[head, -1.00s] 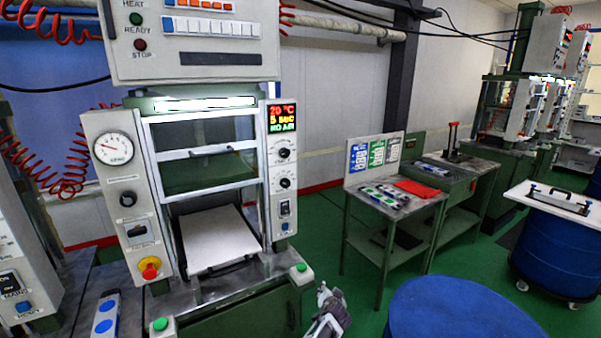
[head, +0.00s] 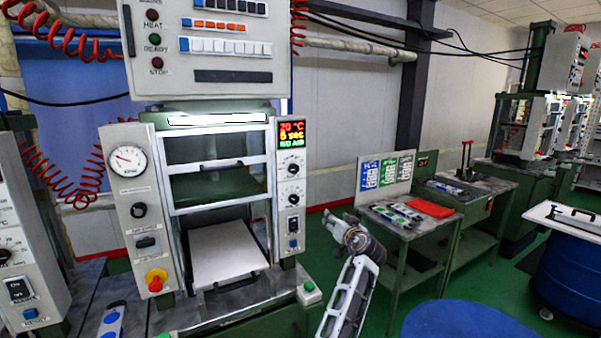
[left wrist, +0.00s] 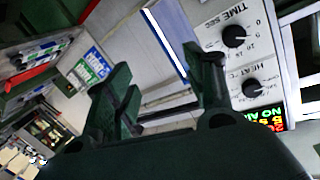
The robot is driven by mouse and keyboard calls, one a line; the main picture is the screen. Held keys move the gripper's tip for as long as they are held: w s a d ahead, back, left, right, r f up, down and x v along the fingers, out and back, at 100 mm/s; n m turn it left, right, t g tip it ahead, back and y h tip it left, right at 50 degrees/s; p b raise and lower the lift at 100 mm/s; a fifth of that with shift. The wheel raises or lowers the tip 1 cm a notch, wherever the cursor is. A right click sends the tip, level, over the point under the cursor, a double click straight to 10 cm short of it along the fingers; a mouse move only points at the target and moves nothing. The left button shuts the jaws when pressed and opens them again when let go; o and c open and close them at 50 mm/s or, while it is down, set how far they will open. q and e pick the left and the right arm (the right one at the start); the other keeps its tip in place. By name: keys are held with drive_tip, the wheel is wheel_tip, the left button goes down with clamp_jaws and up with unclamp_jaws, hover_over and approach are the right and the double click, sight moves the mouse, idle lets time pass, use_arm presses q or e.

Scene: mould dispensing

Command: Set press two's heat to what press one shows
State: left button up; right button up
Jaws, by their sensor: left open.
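A press (head: 290,255) stands in front of me; I see no number on it. Its display (head: 291,134) reads 20 °C, 5 sec, NO AIR. Below it are two black knobs, the upper (head: 292,169) and lower (head: 293,198). In the left wrist view, upside down, these are the heat knob (left wrist: 252,88) and time knob (left wrist: 234,36); the display (left wrist: 272,119) is partly cut off. My left gripper (left wrist: 160,78) is open and empty, with the knobs to the right of its fingers and apart from them. My right gripper is not in view.
A second machine's panel (head: 20,245) is cut off at the left; no readout shows. One of my arms (head: 355,260) rises right of the press. A bench (head: 400,235) with a red cloth (head: 430,208) stands farther right. A blue drum (head: 465,322) is in front.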

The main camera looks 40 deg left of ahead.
use_arm(q)
drive_tip(key=s+a+r+n+g+y, duration=0.1)
drive_tip(key=s+a+r+n, duration=0.1)
drive_tip(key=r, duration=0.6)
drive_tip(key=s+a+r+n+g+y, duration=0.2)
drive_tip(key=s+r+n, duration=0.2)
drive_tip(key=r, duration=0.3)
drive_tip(key=shift+s+r+y, duration=0.3)
drive_tip(key=shift+s+r, duration=0.1)
drive_tip(key=shift+s, duration=0.4)
use_arm(e)
drive_tip(key=shift+d+f, duration=0.3)
drive_tip(key=shift+d, duration=0.4)
drive_tip(key=shift+w+a, duration=0.1)
drive_tip(key=shift+a, duration=0.05)
